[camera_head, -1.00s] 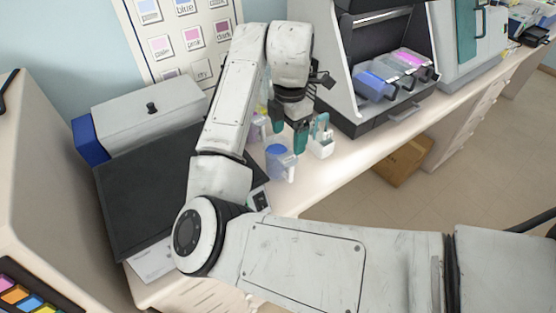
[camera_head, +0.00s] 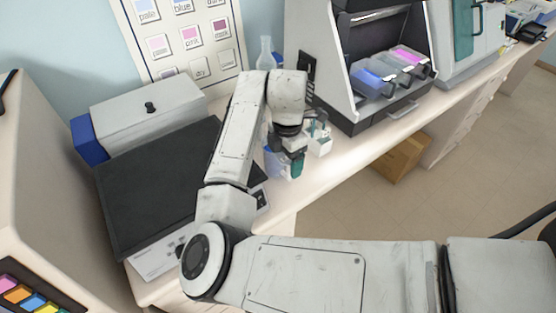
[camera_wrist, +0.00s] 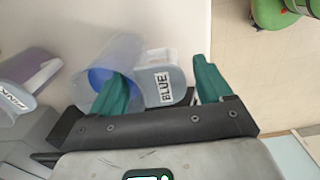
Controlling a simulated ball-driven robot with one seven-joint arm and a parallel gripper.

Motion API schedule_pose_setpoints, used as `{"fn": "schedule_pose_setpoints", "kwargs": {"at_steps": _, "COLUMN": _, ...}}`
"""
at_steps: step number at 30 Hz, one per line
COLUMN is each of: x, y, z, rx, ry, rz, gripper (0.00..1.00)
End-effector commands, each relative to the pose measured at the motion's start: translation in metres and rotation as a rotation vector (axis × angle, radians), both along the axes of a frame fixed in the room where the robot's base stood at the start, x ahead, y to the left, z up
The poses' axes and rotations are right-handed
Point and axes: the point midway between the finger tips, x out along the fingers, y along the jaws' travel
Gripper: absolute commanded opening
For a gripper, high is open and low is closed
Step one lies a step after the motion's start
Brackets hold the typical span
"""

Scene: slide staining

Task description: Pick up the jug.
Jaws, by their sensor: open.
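A clear jug with blue liquid (camera_head: 271,164) stands on the bench, partly hidden behind my gripper (camera_head: 290,158) in the head view. In the wrist view the blue jug (camera_wrist: 108,62) shows its round body at the left and a pale part with a "BLUE" label (camera_wrist: 165,88) at its right. My gripper (camera_wrist: 160,72) is open there. Its left green finger overlaps the jug body, and its right finger is right of the labelled part. The labelled part appears between the fingers; contact cannot be told. A jug labelled "PINK" (camera_wrist: 30,78) lies further left in the wrist view.
A white holder (camera_head: 320,143) stands just right of the gripper. A black-sided staining station (camera_head: 350,120) is behind it. A dark flat panel (camera_head: 160,190) and a grey box (camera_head: 150,110) are left. The bench's front edge is close to the jug.

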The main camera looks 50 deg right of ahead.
Motion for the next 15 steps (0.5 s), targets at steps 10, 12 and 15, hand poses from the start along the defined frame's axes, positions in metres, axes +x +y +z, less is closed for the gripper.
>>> {"fn": "schedule_pose_setpoints", "kwargs": {"at_steps": 10, "x": 0.0, "y": 0.0, "z": 0.0004, "rx": 0.0, "ry": 0.0, "rz": 0.0, "gripper": 0.52}}
{"fn": "schedule_pose_setpoints", "kwargs": {"at_steps": 12, "x": 0.0001, "y": 0.0, "z": 0.0004, "rx": 0.0, "ry": 0.0, "rz": 0.0, "gripper": 0.45}}
{"fn": "schedule_pose_setpoints", "kwargs": {"at_steps": 15, "x": 0.0001, "y": 0.0, "z": 0.0005, "rx": 0.0, "ry": 0.0, "rz": 0.0, "gripper": 0.36}}
